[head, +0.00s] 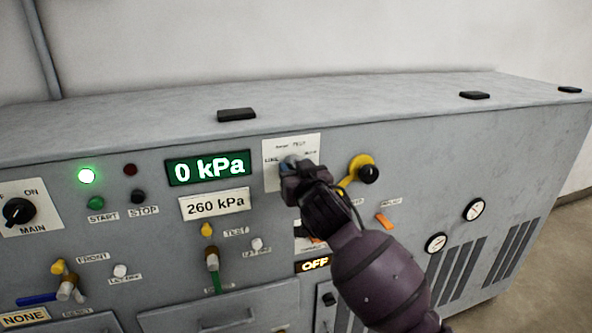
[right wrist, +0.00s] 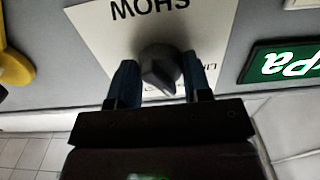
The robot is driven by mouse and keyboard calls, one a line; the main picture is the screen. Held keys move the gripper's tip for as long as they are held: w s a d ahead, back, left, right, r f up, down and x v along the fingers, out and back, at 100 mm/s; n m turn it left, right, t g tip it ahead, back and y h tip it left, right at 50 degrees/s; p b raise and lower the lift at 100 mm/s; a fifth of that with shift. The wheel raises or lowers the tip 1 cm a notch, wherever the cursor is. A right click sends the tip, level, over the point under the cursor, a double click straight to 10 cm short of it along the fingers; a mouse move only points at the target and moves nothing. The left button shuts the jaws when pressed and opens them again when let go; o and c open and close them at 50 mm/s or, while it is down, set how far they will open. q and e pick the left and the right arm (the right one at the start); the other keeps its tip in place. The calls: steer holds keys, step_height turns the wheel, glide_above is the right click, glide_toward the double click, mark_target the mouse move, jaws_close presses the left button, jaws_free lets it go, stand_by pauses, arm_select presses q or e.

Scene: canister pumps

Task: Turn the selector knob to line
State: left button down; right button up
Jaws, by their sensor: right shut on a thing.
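The selector knob (right wrist: 160,66) is a dark grey round knob on a white label plate (right wrist: 95,25). In the right wrist view it sits between the two blue fingertips of my right gripper (right wrist: 162,82), which is shut on it. In the head view the plate (head: 309,146) shows small lettering: LINE at its left and TEST at the top. My right gripper (head: 291,166) covers most of the knob there, so I cannot tell which mark it points to. My left gripper is not in view.
A green display reading 0 kPa (head: 209,167) is left of the plate. A black MAIN knob (head: 18,211), a lit green lamp (head: 87,176) and valve levers share the panel. The cabinet top (head: 350,98) is mostly clear.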

steer(key=shift+r+n+p, duration=0.35)
steer(key=shift+n+p, duration=0.45)
steer(key=n+p, duration=0.3)
steer(key=n, duration=0.1)
steer(key=shift+f+n+p, duration=0.15)
steer(key=shift+n+p, duration=0.4)
steer(key=shift+n, duration=0.15)
steer(key=shift+n+p, duration=0.4)
steer(key=shift+n, duration=0.3)
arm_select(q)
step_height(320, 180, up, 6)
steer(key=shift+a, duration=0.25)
arm_select(e)
steer(key=shift+f+n, duration=0.1)
steer(key=shift+n, duration=0.2)
steer(key=o, duration=0.9)
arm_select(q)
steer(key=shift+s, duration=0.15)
